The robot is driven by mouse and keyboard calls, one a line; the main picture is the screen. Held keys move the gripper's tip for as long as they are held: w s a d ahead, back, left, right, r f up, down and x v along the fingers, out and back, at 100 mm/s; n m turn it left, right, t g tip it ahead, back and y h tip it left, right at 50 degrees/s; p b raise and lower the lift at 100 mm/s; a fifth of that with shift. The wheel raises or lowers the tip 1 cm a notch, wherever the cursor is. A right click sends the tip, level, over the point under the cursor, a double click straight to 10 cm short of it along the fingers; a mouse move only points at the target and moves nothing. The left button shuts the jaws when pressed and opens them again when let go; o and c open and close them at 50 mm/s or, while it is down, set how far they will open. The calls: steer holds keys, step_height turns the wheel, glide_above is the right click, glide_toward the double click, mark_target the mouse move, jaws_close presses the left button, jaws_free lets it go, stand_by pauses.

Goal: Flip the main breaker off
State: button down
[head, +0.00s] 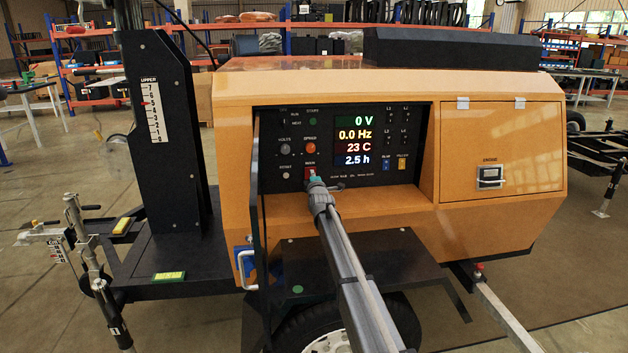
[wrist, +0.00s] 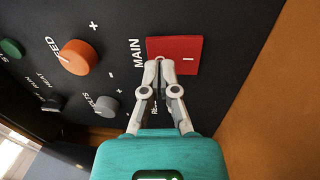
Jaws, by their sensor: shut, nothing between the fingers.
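The main breaker (wrist: 188,50) is a red rocker on the black control panel, beside the "MAIN" label in the wrist view. In the head view the red breaker (head: 310,172) sits low on the panel, left of the display, partly covered by my gripper. My gripper (wrist: 160,64) is shut and empty, with its fingertips at the breaker's edge nearest the gripper. They overlap that edge; I cannot tell whether they press on it. In the head view my gripper (head: 312,181) reaches into the panel recess. The display (head: 360,141) reads 0 V, 0.0 Hz, 23 C and 2.5 h.
An orange speed knob (wrist: 78,57) and a grey volts knob (wrist: 106,104) are near my fingers. The recess has an orange side wall (wrist: 265,90). An open black door (head: 259,200) stands at the recess's left. A closed engine hatch (head: 502,150) is at right.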

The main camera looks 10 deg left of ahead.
steer(key=shift+w+a, duration=0.1)
steer(key=shift+w, duration=0.3)
steer(key=shift+r, duration=0.1)
steer(key=shift+w+a+r, duration=0.1)
steer(key=shift+w, duration=0.2)
steer(key=shift+s, duration=0.1)
steer(key=shift+s+d, duration=0.25)
steer(key=shift+s, duration=0.25)
steer(key=r+p+v, duration=0.2)
steer(key=r+v, duration=0.1)
steer(key=v, duration=0.9)
steer(key=shift+s, duration=0.5)
